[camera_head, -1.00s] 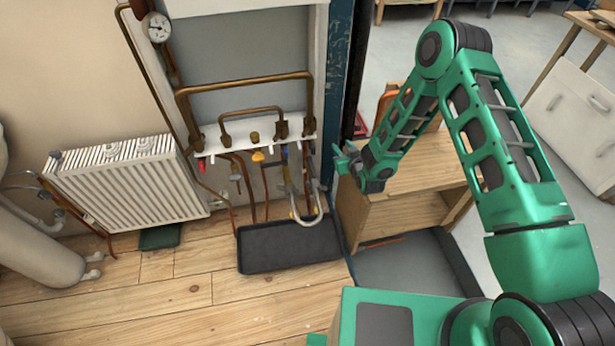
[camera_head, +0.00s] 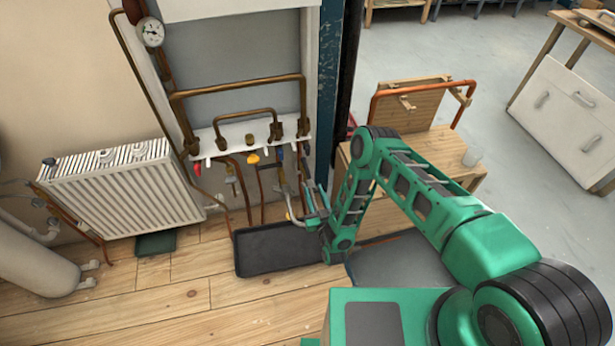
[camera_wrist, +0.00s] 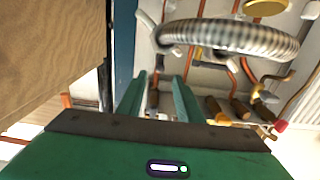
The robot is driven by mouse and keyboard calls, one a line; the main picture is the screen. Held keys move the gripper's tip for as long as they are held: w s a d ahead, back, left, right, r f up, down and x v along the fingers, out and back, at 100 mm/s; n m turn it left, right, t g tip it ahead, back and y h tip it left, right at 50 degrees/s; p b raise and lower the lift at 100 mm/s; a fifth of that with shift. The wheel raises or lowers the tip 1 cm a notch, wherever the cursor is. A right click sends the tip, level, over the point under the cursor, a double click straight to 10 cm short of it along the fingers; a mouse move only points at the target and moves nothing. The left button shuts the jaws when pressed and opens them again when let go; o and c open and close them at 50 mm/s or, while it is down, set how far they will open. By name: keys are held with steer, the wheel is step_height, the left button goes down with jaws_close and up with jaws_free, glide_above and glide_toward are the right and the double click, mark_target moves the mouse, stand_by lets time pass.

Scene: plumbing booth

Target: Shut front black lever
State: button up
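My gripper (camera_head: 316,208) is at the pipework under the white manifold board (camera_head: 245,134), near its right end. In the wrist view my gripper (camera_wrist: 160,92) shows two green fingers with a gap between them, open, and I see nothing held. A ribbed grey hose (camera_wrist: 228,37) arches across the view beyond the fingertips. Pipes and fittings show behind and between the fingers.
A black tray (camera_head: 277,248) lies on the wooden floor under the pipes. A white radiator (camera_head: 122,190) stands at left. A dark blue post (camera_head: 327,90) and a wooden bench (camera_head: 430,150) stand right of the pipes. A red-tipped handle (camera_wrist: 281,125) shows at wrist view right.

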mark_target(310, 178)
steer(key=x, duration=0.9)
jaws_close()
